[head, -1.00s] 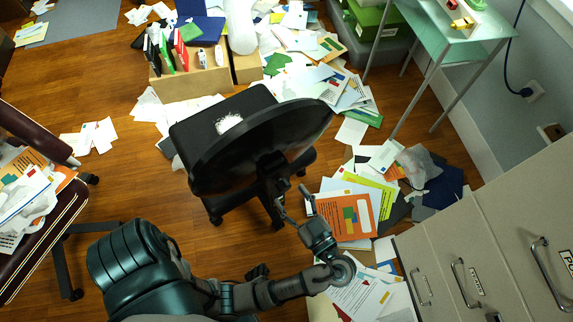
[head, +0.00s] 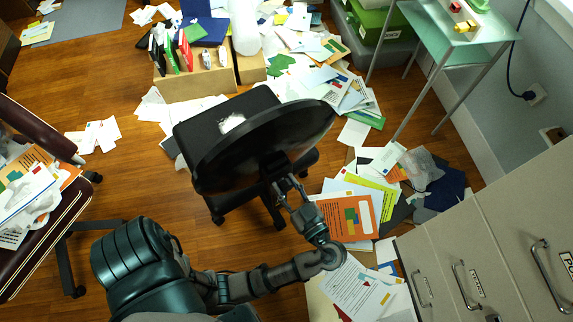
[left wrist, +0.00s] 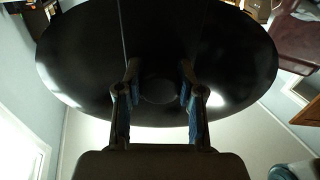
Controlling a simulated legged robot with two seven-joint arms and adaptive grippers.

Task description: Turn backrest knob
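A black office chair stands on the wood floor, its oval backrest (head: 250,150) facing away from me and its seat (head: 228,115) beyond. My left gripper (head: 287,186) reaches up to the lower middle of the back of the backrest. In the left wrist view the backrest (left wrist: 90,60) fills most of the picture. A dark round knob (left wrist: 160,90) shows faintly there, between the two fingers of my left gripper (left wrist: 160,84). The fingers are apart, with a gap on either side of the knob. In the head view the knob is hard to make out. My right gripper is not in view.
Grey filing cabinets (head: 480,235) stand at the right. Papers, with an orange booklet (head: 348,218), litter the floor right of the chair. A maroon chair (head: 40,220) is at the left. A glass side table (head: 455,40) stands at the upper right. Bare floor lies left of the chair.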

